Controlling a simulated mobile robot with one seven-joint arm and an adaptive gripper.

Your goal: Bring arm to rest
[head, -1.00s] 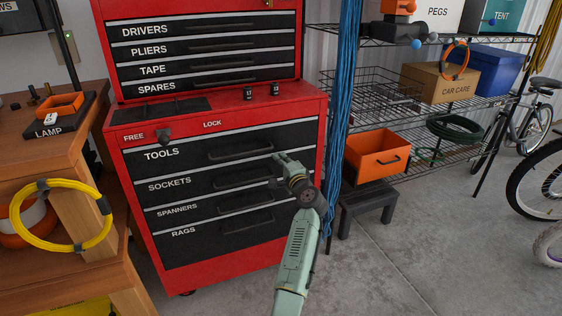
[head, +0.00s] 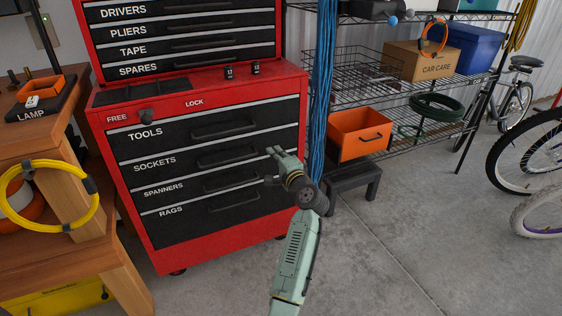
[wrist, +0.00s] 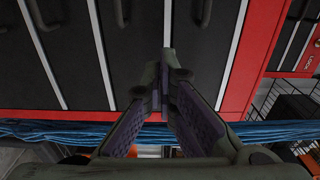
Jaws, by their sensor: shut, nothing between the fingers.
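My gripper (head: 272,166) is at the end of my pale green arm, in front of the right side of the red tool chest (head: 220,245). In the wrist view its two fingers (wrist: 166,75) meet at the tips with nothing between them. The chest's drawers, labelled TOOLS, SOCKETS, SPANNERS and RAGS, all look closed. In the wrist view the dark drawer fronts (wrist: 60,60) lie beyond the fingertips. I cannot tell the exact gap between the fingertips and the chest.
Blue cords (head: 322,100) hang just right of the chest, close to my gripper. An orange bin (head: 355,138) sits above a dark step stool (head: 352,182). A wooden bench (head: 75,265) stands at left. Bicycles (head: 535,150) stand at right. The concrete floor (head: 420,240) at right is clear.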

